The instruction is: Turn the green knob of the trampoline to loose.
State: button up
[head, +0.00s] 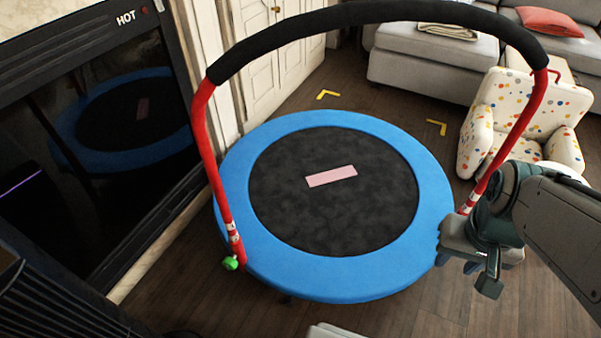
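The trampoline (433,223) stands on the floor with a blue rim, a black mat and a red handle frame with a black padded bar (365,12) arching over it. The green knob (230,263) is at the foot of the left red post (215,170), low at the rim's front left. My gripper (466,266) is at the right of the view, close to the foot of the right red post and the rim's right edge, far from the green knob. Its fingers are small and partly hidden, so I cannot tell if it is open.
A pink strip (331,176) lies on the mat. A dark glossy panel marked HOT (100,130) stands close at the left. A spotted child's chair (520,115) and a grey sofa (425,62) are behind at the right. Wooden floor (190,285) is clear in front of the knob.

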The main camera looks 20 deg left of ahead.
aim_at(229, 263)
jog(key=z, duration=0.45)
jog(key=k, duration=0.9)
jog(key=u, duration=1.05)
jog(key=i, duration=0.5)
jog(key=u, duration=0.05)
